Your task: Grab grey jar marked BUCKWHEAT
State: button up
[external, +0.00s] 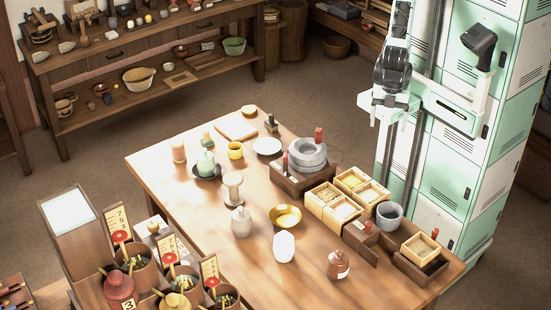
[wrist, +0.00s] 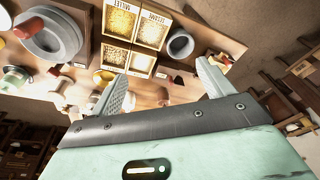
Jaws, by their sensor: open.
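A pale grey lidded jar (external: 241,221) stands upright on the wooden table in the external view. A whiter jar (external: 283,246) and a brown jar (external: 338,264) stand to its right. I cannot read BUCKWHEAT on any of them, so which jar bears it is unclear. My gripper (wrist: 162,74) is open, with its two grey fingers apart and nothing held between them. In the external view it hangs at the upper right, beyond the table's far right edge and apart from the jars.
The table (external: 160,210) also bears a grey stone quern (external: 307,154), wooden grain boxes (external: 330,205), a grey pot (external: 389,216) and a brass bowl (external: 285,217). Several utensil pots crowd the near left. A shelf bench (external: 150,45) stands behind. Floor shows between them.

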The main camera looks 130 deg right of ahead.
aim_at(241, 214)
jog(key=w+d+f+m+t+y+b, duration=0.1)
jog(key=w+t+b, duration=0.15)
jog(key=w, duration=0.85)
jog(key=w+d+m+t+b, duration=0.1)
jog(key=w+d+m+t, duration=0.15)
jog(key=w, duration=0.75)
jog(key=w+d+m+t+b, duration=0.1)
jog(key=w+d+t, duration=0.2)
jog(key=w+d, duration=0.5)
jog(key=w+d+m+t+b, duration=0.15)
jog(key=w+d+t, duration=0.3)
jog(key=w, duration=0.65)
notch_tip(241, 214, down, 21)
jog(key=n, duration=0.1)
jog(key=shift+g+h, duration=0.3)
jog(key=shift+g, duration=0.15)
jog(key=x, duration=0.7)
jog(key=shift+w+a+r+p, duration=0.1)
jog(key=shift+w+r+p, duration=0.05)
jog(key=shift+w+p, duration=0.2)
jog(key=shift+r, duration=0.15)
jog(key=c, duration=1.7)
